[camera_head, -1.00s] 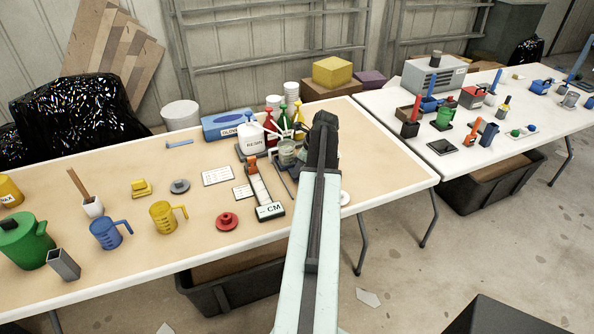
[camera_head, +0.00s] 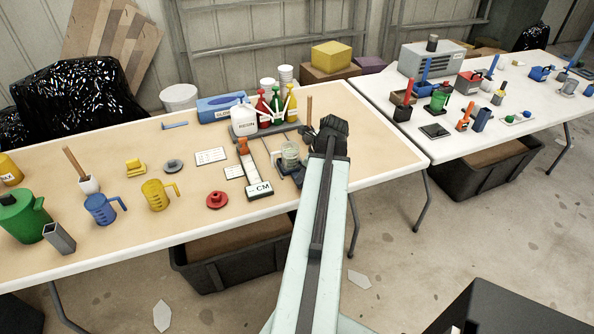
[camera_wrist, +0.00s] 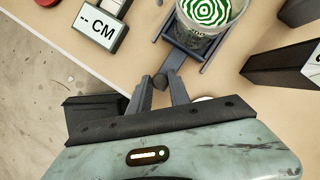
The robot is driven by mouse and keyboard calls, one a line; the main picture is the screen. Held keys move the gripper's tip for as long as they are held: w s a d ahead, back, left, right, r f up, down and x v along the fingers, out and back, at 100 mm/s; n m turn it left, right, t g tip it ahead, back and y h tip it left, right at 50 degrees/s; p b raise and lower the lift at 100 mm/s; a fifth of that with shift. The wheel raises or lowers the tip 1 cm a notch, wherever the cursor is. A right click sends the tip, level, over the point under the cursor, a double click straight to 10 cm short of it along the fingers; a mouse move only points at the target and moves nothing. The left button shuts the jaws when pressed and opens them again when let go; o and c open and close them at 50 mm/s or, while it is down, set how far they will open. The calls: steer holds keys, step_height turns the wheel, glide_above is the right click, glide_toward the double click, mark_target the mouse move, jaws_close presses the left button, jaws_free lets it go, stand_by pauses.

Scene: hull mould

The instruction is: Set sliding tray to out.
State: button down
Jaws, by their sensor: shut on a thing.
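The sliding tray is dark grey and carries a clear jar (camera_head: 290,155) on it. The tray (camera_wrist: 184,56) shows in the wrist view with a short stem and a dark round knob (camera_wrist: 160,82) at its front. My gripper (camera_wrist: 163,84) is shut on this knob, one finger on each side. In the head view my gripper (camera_head: 325,140) is at the tray's front right and hides part of it. The tray stands forward of its base, with thin rails (camera_head: 268,148) showing behind it. In the wrist view the jar (camera_wrist: 208,14) has a green and white spiral on top.
A scale marked CM (camera_head: 257,188) stands close on the tray's left. A resin jug (camera_head: 244,120) and coloured bottles (camera_head: 277,104) stand behind. A red knobbed disc (camera_head: 217,200) lies farther left.

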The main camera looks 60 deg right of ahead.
steer(key=shift+s+a+f, duration=0.1)
steer(key=shift+s, duration=0.15)
steer(key=c, duration=1.2)
jaws_free()
steer(key=shift+s, duration=0.15)
steer(key=shift+c, duration=0.2)
steer(key=shift+w, duration=0.2)
steer(key=p+v, duration=0.7)
steer(key=shift+r, duration=0.45)
steer(key=shift+s, duration=0.1)
